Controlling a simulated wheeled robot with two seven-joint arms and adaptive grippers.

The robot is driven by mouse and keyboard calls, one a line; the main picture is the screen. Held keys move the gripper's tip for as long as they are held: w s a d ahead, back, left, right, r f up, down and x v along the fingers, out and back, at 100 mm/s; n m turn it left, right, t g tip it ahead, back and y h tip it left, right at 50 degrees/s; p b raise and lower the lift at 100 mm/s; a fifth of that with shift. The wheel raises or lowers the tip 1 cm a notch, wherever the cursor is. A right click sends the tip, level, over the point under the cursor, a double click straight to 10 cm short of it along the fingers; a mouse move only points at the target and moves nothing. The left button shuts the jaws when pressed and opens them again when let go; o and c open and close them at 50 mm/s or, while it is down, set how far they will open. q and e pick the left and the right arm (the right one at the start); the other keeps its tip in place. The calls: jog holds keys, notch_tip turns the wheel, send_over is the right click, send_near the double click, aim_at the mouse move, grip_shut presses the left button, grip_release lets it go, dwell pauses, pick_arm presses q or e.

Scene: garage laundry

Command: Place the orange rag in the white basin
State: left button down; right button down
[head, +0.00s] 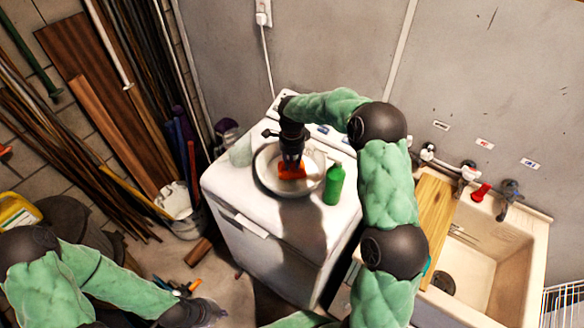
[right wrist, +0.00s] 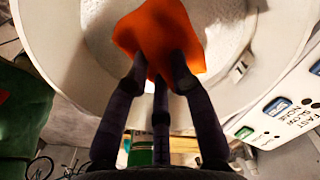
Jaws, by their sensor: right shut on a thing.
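The white basin (head: 262,181) sits on top of the white washing machine. The orange rag (head: 292,171) is within the basin's outline, beneath my right gripper (head: 291,160). In the right wrist view, the rag (right wrist: 160,35) is gripped at the fingertips of my right gripper (right wrist: 160,70), with the basin (right wrist: 70,35) around and behind it. I cannot tell whether the rag touches the basin floor. My left gripper (head: 205,313) is low at the lower left, away from the basin; its fingers are too unclear to read.
A green bottle (head: 333,184) stands just right of the basin on the washing machine (head: 265,228). A pale translucent container (head: 241,151) stands to its left. A utility sink (head: 485,262) with a wooden board (head: 434,215) is at the right. A bucket (head: 178,203) and leaning planks fill the left.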

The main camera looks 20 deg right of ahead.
aim_at(292, 163)
jog(key=shift+f, duration=1.6)
jog(key=shift+f, duration=0.15)
jog(key=c, duration=1.1)
grip_release()
jog(key=shift+r, duration=0.4)
notch_tip(292, 163, up, 12)
jog(key=shift+f+p, duration=0.2)
jog(key=shift+p, duration=0.1)
